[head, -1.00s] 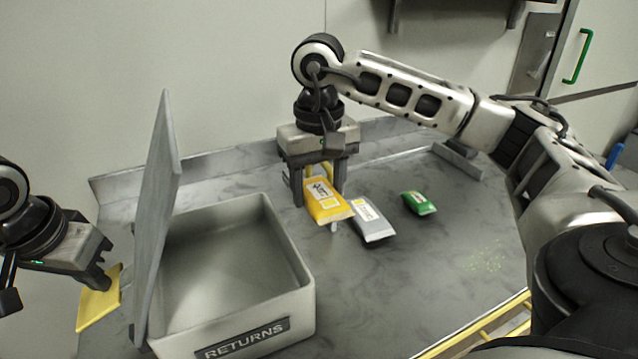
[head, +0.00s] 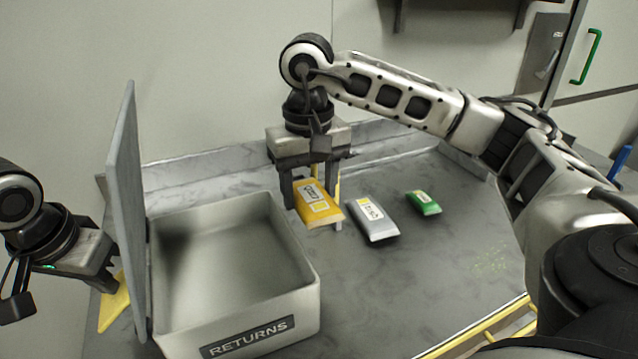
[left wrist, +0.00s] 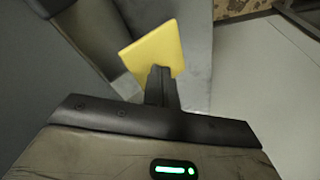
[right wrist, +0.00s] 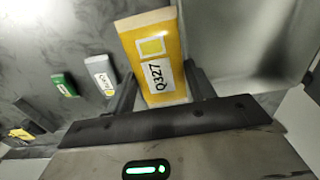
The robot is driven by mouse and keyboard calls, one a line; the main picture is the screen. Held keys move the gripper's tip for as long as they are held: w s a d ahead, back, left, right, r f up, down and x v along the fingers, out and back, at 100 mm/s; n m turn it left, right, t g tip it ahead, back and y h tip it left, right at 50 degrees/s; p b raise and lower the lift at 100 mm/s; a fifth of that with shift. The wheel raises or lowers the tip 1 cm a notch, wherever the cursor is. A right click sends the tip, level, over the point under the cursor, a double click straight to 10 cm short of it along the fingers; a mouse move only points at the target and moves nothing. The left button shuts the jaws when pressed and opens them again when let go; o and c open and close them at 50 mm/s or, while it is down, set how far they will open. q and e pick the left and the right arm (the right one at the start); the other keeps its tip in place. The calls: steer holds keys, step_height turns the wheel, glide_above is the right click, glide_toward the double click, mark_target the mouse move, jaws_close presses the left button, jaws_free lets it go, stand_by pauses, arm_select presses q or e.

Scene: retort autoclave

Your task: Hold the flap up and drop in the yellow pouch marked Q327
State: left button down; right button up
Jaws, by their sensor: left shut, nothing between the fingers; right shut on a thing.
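The yellow pouch marked Q327 (head: 321,206) is held in my right gripper (head: 314,198), beyond the bin's right back corner. Its label reads clearly in the right wrist view (right wrist: 156,76). The grey flap (head: 126,215) stands near upright at the left side of the open bin (head: 312,300) marked RETURNS. My left gripper (head: 110,284) is shut and empty on the flap's outer side, at a yellow plate (head: 113,308). The plate also shows in the left wrist view (left wrist: 153,48), at the fingertips. The flap partly hides it, so how it is attached cannot be told.
A grey pouch (head: 371,222) and a small green pouch (head: 424,203) lie on the counter right of the held pouch. The counter (head: 430,265) is clear in front of them. A raised back edge and a wall stand behind.

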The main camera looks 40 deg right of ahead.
arm_select(q)
steer(key=shift+d, duration=0.1)
arm_select(e)
steer(key=w+a, duration=0.3)
steer(key=a, duration=0.7)
steer(key=shift+w+a, duration=0.15)
steer(key=shift+a, duration=0.1)
stand_by(0.6)
steer(key=shift+f, duration=0.1)
steer(key=shift+f, duration=0.95)
steer(key=o, duration=1.1)
step_height(320, 180, up, 12)
steer(key=shift+r, duration=0.1)
